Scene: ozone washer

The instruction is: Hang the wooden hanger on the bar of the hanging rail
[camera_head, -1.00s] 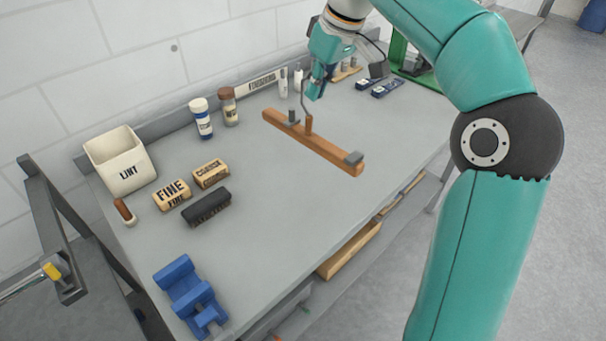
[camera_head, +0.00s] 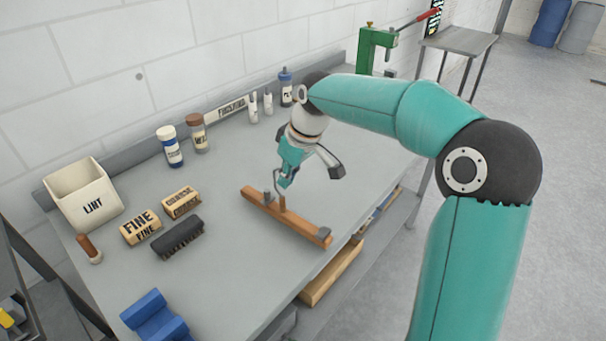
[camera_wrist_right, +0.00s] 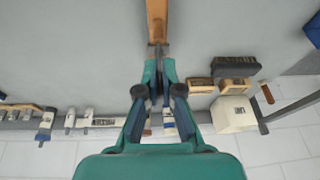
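The wooden hanger is a brown bar (camera_head: 300,225) with grey clips and a thin metal hook. It is over the front middle part of the bench; I cannot tell whether it touches the top. My right gripper (camera_head: 284,182) is shut on the hanger by its hook, above the bar's middle. In the right wrist view the fingers (camera_wrist_right: 158,62) meet at the hanger's wooden bar (camera_wrist_right: 157,20). A dark metal frame with a yellow part (camera_head: 7,318), cut off at lower left, may be the hanging rail. My left gripper is out of view.
The grey bench (camera_head: 225,270) holds a LINT bin (camera_head: 82,198), FINE block (camera_head: 140,227), COARSE block (camera_head: 181,203), dark brush (camera_head: 178,239), blue block (camera_head: 155,318) and bottles (camera_head: 170,147) along the wall. A green press (camera_head: 368,50) stands behind. The bench's middle is largely clear.

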